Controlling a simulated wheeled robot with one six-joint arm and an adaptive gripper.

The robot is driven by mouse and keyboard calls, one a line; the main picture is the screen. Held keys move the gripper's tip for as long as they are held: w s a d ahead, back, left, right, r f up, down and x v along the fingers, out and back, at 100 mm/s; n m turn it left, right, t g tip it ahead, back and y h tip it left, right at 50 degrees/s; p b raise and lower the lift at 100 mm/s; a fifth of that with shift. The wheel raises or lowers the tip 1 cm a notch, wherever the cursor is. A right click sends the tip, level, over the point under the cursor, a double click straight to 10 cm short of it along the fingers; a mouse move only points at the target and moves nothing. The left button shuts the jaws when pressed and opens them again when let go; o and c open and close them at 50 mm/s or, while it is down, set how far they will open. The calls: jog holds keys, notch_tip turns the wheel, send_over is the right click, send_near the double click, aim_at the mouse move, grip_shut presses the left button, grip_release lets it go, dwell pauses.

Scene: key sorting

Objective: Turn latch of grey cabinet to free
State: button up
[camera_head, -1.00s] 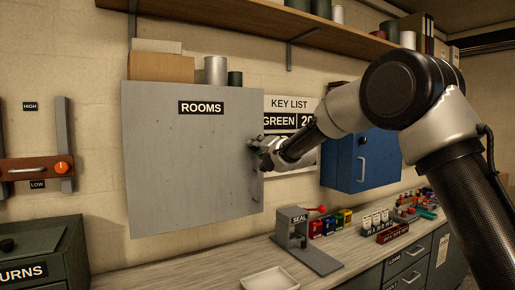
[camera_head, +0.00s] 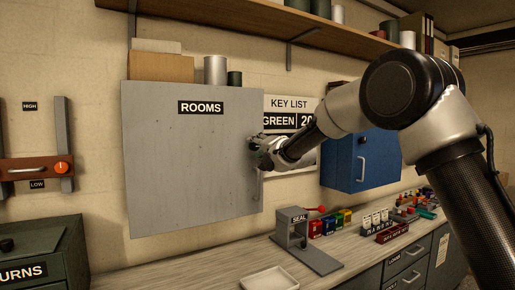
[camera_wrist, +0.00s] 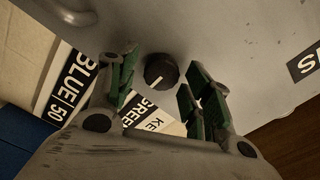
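The grey cabinet (camera_head: 190,150), labelled ROOMS, hangs on the wall with its door closed. Its latch is a round black knob (camera_wrist: 161,71) with a white mark, which points to the lower left in the wrist view. My gripper (camera_wrist: 160,66) is open, with one green-padded finger on each side of the knob. A gap shows between the knob and each finger, and nothing is held. In the head view my gripper (camera_head: 264,152) is at the door's right edge and hides the knob.
A blue cabinet (camera_head: 361,162) hangs to the right, behind my arm. A key list (camera_head: 290,104) is on the wall between the cabinets. Below, the counter (camera_head: 215,270) holds a seal press (camera_head: 292,228), a white tray (camera_head: 270,281) and coloured boxes. A shelf (camera_head: 240,20) runs above.

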jog(key=shift+s, duration=0.1)
jog(key=v, duration=1.2)
jog(key=s+d+f+n+g+h, duration=0.2)
jog(key=s+d+f+n+g, duration=0.1)
jog(key=f, duration=0.5)
jog(key=s+d+f+n+g+h, duration=0.2)
jog(key=s+d+f+g+h, duration=0.1)
jog(key=f, duration=0.4)
jog(key=s+d+g+h, duration=0.2)
jog(key=s+d, duration=1.3)
jog(key=s, duration=0.3)
jog(key=s+d+n+g+h, duration=0.1)
jog(key=s+d+g+h, duration=0.1)
jog(key=s+d, duration=1.3)
jog(key=shift+s+f+g+h, duration=0.4)
jog(key=shift+s+f+h, duration=0.1)
jog(key=shift+s, duration=1.15)
